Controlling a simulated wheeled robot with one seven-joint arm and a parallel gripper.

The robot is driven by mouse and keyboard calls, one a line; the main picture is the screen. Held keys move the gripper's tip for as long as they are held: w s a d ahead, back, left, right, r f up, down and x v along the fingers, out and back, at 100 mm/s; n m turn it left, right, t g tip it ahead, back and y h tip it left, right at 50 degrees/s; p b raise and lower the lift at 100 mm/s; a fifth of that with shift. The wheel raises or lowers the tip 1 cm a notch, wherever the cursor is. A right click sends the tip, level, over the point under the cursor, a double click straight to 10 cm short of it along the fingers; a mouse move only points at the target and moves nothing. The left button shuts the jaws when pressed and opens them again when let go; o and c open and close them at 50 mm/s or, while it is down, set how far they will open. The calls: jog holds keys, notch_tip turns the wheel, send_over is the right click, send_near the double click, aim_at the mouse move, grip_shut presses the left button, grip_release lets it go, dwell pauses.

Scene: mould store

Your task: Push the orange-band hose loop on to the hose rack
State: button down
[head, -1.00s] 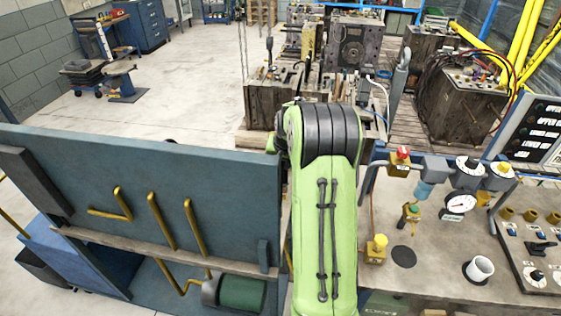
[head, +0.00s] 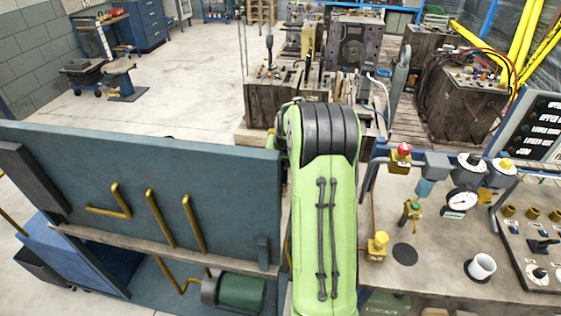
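I cannot make out an orange-band hose loop in the head view. An upright blue-grey panel (head: 80,165) with several bent yellow rods (head: 160,222) stands at the left; I cannot tell whether it is the hose rack. My green arm reaches forward from the bottom middle, just right of this panel. My gripper is not in view; the arm's black joint and the panel may hide it.
Heavy mould blocks (head: 465,103) stand behind. Open floor (head: 160,100) lies beyond the blue-grey panel.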

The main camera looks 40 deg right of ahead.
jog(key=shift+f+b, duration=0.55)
jog(key=shift+b, duration=0.05)
dwell(0.6)
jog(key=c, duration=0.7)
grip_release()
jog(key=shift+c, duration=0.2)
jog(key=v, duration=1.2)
jog(key=shift+p, duration=0.3)
